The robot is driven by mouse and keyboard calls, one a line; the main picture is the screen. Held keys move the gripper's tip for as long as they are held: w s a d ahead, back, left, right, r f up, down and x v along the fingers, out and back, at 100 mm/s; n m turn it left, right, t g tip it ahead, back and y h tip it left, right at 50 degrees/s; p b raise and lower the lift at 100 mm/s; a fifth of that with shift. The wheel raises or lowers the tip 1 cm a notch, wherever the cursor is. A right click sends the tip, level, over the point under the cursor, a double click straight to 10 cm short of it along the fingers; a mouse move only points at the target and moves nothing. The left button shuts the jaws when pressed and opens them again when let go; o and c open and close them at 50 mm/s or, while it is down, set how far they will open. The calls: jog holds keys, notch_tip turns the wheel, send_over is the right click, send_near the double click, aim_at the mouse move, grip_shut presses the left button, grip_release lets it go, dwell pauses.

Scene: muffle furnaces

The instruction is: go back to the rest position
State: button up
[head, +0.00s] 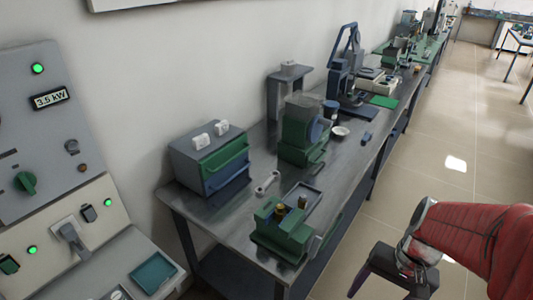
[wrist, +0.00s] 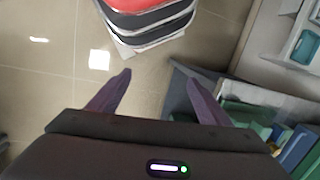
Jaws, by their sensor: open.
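My gripper (head: 392,272) is at the lower right of the head view, at the end of my red arm. It hangs over the tiled floor, to the right of the workbench and apart from it. In the head view the fingertips are partly cut off by the lower edge.
A long grey workbench (head: 233,218) carries a green and blue furnace box (head: 212,160), a green machine (head: 283,232) and other equipment. A control panel (head: 35,125) stands at the left. The tiled floor (head: 440,150) right of the bench is clear.

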jog(key=a+r+n+t+h, duration=0.2)
jog(key=a+r+n+t, duration=0.4)
jog(key=r, duration=0.9)
jog(key=a, duration=0.2)
jog(key=shift+w+a, duration=0.25)
jog(key=shift+a, duration=0.15)
jog(key=shift+f, duration=0.1)
